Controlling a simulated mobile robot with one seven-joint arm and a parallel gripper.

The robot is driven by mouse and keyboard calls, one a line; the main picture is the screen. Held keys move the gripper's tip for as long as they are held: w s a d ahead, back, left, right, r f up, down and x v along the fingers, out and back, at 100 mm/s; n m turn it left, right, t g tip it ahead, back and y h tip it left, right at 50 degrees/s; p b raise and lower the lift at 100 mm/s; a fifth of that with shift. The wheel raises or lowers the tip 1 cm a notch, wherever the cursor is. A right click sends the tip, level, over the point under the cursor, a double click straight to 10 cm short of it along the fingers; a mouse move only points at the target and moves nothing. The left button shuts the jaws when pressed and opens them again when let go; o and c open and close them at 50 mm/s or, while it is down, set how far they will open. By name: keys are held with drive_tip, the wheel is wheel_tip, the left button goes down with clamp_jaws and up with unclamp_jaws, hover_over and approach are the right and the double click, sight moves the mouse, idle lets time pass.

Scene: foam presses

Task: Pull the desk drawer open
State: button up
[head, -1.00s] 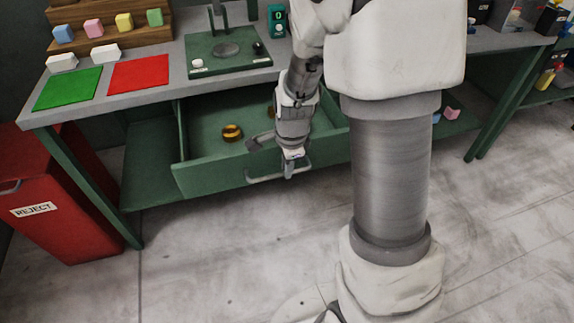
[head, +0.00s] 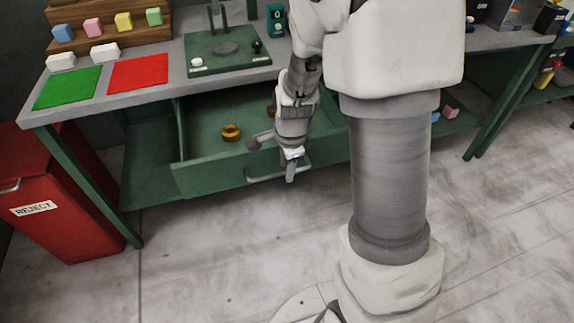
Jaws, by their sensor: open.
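The green desk drawer (head: 215,177) is pulled out from under the grey-topped desk (head: 150,92), and I can see into it. A round yellow-brown ring (head: 231,132) lies inside, and part of a second similar object (head: 271,111) shows beside my arm. The light metal handle (head: 262,179) is on the drawer's front. My gripper (head: 291,171) is open and points down at the right part of the handle. My arm hides part of the drawer front, and I cannot tell whether the fingers touch the handle.
A red reject bin (head: 70,195) stands left of the desk. Green (head: 68,87) and red (head: 138,73) mats, foam blocks and a press (head: 228,50) are on the desktop. The floor before the drawer is clear on the left. My column stands at the right.

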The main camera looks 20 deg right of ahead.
drive_tip(key=shift+r, duration=0.1)
drive_tip(key=s+r+p, duration=0.3)
drive_tip(key=r+p, duration=0.2)
drive_tip(key=r, duration=1.2)
drive_tip(key=shift+s+p, duration=0.15)
drive_tip(key=shift+p, duration=0.15)
drive_tip(key=s+r+n+t+p, duration=0.1)
drive_tip(key=s+r+n+p, duration=0.4)
drive_tip(key=s+r+n, duration=0.2)
drive_tip(key=s+a+r+n+t+p, duration=0.1)
drive_tip(key=s+r+n+p, duration=0.4)
drive_tip(key=r+n, duration=0.6)
drive_tip(key=shift+s+a+r+t, duration=0.2)
drive_tip(key=shift+s+r+t, duration=0.5)
drive_tip(key=shift+s+r, duration=0.4)
